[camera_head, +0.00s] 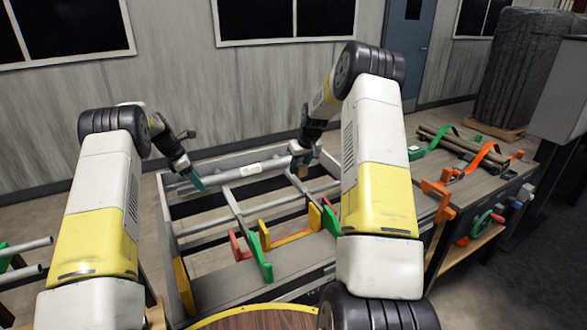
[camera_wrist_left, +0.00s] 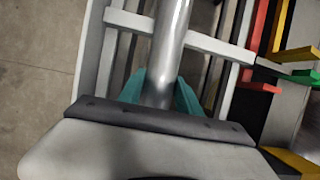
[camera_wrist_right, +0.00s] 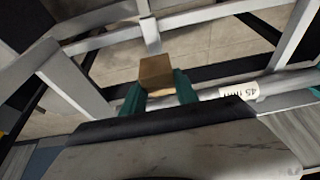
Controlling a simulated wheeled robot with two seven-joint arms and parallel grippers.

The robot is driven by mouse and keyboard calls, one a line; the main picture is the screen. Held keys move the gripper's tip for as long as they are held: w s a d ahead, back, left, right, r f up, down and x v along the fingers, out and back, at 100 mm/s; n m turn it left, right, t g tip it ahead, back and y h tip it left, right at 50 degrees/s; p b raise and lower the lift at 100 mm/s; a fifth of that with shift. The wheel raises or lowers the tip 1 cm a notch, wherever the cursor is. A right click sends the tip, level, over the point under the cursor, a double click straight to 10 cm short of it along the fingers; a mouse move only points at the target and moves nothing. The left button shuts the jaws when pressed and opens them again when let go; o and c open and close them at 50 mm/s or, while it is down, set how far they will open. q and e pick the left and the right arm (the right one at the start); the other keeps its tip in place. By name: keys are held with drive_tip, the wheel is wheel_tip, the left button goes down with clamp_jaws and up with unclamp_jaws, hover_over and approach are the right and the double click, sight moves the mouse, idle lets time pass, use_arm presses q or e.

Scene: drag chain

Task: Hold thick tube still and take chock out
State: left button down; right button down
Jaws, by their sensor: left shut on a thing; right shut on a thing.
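The thick tube (camera_head: 225,174) is a grey metal pipe lying along the back of the frame, with a white label (camera_head: 251,169) on it. My left gripper (camera_head: 195,181) is shut around the tube; the left wrist view shows the tube (camera_wrist_left: 172,35) running between its teal fingers (camera_wrist_left: 161,88). My right gripper (camera_head: 301,157) is at the tube's right part. In the right wrist view its teal fingers (camera_wrist_right: 158,92) are shut on a brown wooden chock (camera_wrist_right: 156,72). The tube (camera_wrist_right: 283,83) with its "45 mm" label passes there; whether the chock touches it I cannot tell.
The grey frame (camera_head: 228,198) has crossbars and open gaps. Red, green and yellow brackets (camera_head: 262,257) stand in front. A bench at right holds dark tubes (camera_head: 445,146) and green and orange straps. More tubes (camera_head: 22,247) lie at far left.

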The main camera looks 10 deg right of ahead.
drive_tip(key=s+d+r, duration=0.2)
drive_tip(key=s+r, duration=0.2)
drive_tip(key=s, duration=0.4)
drive_tip(key=shift+r, duration=0.15)
use_arm(q)
drive_tip(key=c, duration=0.7)
unclamp_jaws()
drive_tip(key=shift+c, duration=0.2)
